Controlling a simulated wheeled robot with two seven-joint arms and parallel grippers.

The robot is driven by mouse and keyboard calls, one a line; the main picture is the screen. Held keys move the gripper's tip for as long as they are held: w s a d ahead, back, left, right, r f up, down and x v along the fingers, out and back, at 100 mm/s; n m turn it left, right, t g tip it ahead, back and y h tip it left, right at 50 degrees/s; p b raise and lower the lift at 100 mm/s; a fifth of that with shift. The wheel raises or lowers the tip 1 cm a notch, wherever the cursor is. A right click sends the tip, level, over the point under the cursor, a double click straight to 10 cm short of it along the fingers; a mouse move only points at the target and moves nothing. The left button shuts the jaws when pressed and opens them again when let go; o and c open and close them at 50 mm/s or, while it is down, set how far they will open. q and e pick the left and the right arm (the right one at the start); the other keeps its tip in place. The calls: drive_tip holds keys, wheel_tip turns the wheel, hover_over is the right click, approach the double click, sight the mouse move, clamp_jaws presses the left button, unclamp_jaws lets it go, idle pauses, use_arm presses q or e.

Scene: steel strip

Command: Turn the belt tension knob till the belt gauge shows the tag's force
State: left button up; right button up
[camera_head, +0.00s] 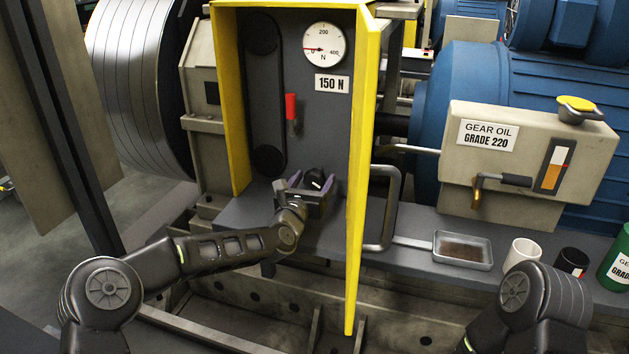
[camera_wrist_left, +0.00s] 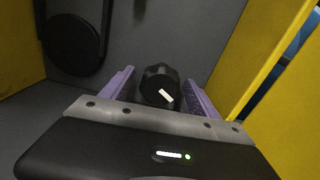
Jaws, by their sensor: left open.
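The belt tension knob (camera_head: 315,177) is black with a white mark, low inside the yellow-edged housing. In the left wrist view the knob (camera_wrist_left: 160,87) sits between the purple fingers of my left gripper (camera_wrist_left: 160,92), with a visible gap on each side. My left gripper (camera_head: 306,184) is open around the knob. The belt gauge (camera_head: 324,45) is a white round dial in N, marked 0, 200 and 400; its red needle points left, near 0. The tag (camera_head: 332,83) below it reads 150 N. The right gripper is out of view.
A yellow guard panel (camera_head: 362,160) stands open just right of my left gripper. A red-handled lever (camera_head: 291,108) is above the knob, beside the dark belt (camera_head: 263,90). A gear oil box (camera_head: 530,150), a tray (camera_head: 462,250) and mugs (camera_head: 522,255) are farther right.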

use_arm(q)
drive_tip(key=shift+w+d, duration=0.1)
drive_tip(key=shift+w, duration=0.25)
drive_tip(key=shift+c, duration=0.2)
drive_tip(key=c, duration=1.3)
